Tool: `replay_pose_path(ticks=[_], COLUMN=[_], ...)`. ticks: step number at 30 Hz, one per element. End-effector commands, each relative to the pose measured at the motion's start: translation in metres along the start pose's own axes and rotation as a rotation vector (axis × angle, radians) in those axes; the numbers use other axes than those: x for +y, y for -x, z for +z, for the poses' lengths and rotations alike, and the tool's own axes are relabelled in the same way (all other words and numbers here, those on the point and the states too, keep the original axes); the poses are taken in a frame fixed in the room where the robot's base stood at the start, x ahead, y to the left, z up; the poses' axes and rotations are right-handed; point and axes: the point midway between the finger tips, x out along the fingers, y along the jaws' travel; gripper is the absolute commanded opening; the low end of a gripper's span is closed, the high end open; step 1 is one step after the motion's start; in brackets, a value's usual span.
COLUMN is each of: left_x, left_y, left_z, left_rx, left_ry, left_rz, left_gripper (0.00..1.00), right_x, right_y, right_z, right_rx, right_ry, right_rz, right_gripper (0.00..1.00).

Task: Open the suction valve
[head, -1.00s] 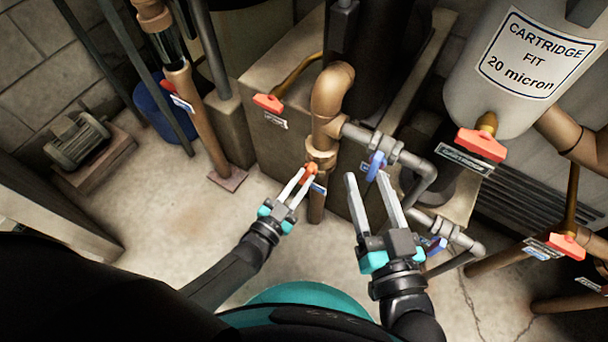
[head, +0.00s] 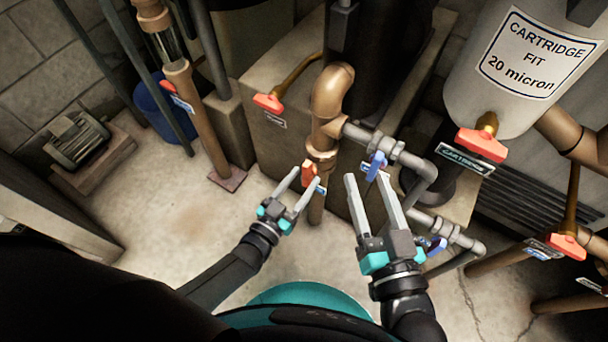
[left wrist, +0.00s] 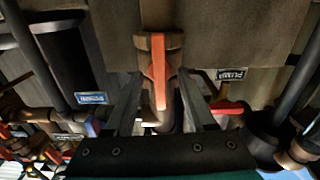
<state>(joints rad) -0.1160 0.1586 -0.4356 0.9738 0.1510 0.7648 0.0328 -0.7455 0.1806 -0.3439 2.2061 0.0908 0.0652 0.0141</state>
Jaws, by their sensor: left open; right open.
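A red valve handle (head: 308,174) sits on the upright bronze pipe (head: 325,128), below its elbow. My left gripper (head: 305,177) is open, with one finger on each side of this handle. In the left wrist view the red handle (left wrist: 158,72) hangs upright between the two spread fingers; I see gaps beside it, and contact cannot be told. A small blue tag (head: 320,189) is by the handle, too small to read. My right gripper (head: 366,176) is open and empty, in front of the grey side pipe and a blue handle (head: 376,165).
Other red handles are on a pipe left of the elbow (head: 268,102), under the cartridge filter tank (head: 481,143) and at the lower right (head: 566,247). Grey pipes (head: 405,157) run close behind my right gripper. The floor (head: 180,215) at left is clear.

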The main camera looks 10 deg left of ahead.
Motion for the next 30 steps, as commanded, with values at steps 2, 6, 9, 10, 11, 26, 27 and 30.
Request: replay_pose_path(ticks=[2,6,9,10,11,26,27,30], left_x=[0.000,0.000,0.000,0.000,0.000,0.000,0.000,0.000], left_y=[0.000,0.000,0.005,0.009,0.013,0.070,0.070,0.070], left_z=[0.000,0.000,0.000,0.000,0.000,-0.001,-0.001,0.000], left_rx=[0.001,0.001,-0.001,-0.002,-0.004,0.001,0.001,0.002], left_ry=[0.000,-0.001,-0.001,0.000,0.000,-0.001,-0.001,-0.001], left_rz=[0.000,0.000,0.000,0.000,0.000,0.000,0.000,0.000], left_gripper=[0.55,0.55,0.55,0.55,0.55,0.55,0.55,0.55], right_x=[0.000,0.000,-0.001,-0.001,-0.001,-0.003,-0.003,-0.003], right_y=[0.000,0.000,0.000,0.000,0.000,0.001,0.001,0.001], right_z=[0.000,-0.001,-0.004,-0.004,-0.005,-0.015,-0.015,-0.015], right_rx=[0.000,0.003,0.004,0.004,0.003,0.001,0.001,0.001], right_ry=[0.000,-0.002,-0.004,-0.004,-0.004,-0.002,-0.002,-0.002], right_rz=[0.000,0.001,0.003,0.003,0.002,0.002,0.002,0.002], right_gripper=[0.55,0.55,0.55,0.55,0.55,0.55,0.55,0.55])
